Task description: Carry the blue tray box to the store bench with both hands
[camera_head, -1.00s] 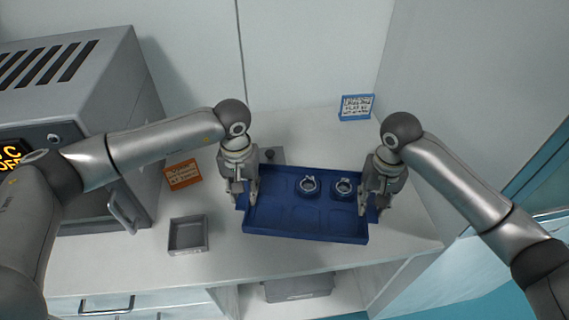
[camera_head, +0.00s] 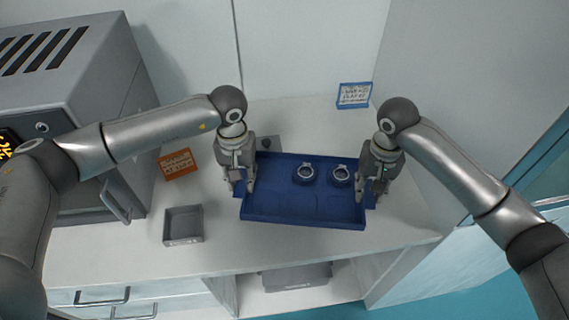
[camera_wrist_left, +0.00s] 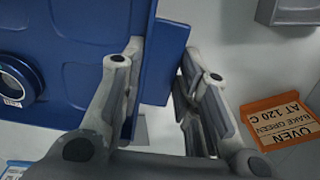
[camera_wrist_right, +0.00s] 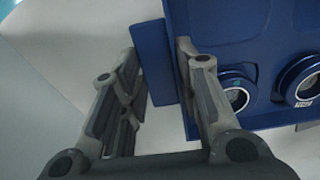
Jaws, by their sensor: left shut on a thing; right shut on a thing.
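The blue tray box (camera_head: 285,211) is over the white bench, between my two grippers. Two round ringed parts, one left (camera_head: 305,173) and one right (camera_head: 341,175), sit in its back compartments; its front compartments look empty. My left gripper (camera_head: 240,186) is shut on the tray's left side tab, which shows between the fingers in the left wrist view (camera_wrist_left: 163,75). My right gripper (camera_head: 373,192) is shut on the right side tab, which shows in the right wrist view (camera_wrist_right: 157,65). I cannot tell whether the tray touches the bench.
A grey oven-like machine (camera_head: 75,85) stands at the left. An orange sign (camera_head: 178,164) reading "OVEN BAKE GREEN AT 120 C" and a small grey open bin (camera_head: 183,225) are left of the tray. A blue-framed sign (camera_head: 354,95) stands behind. A wall closes the right.

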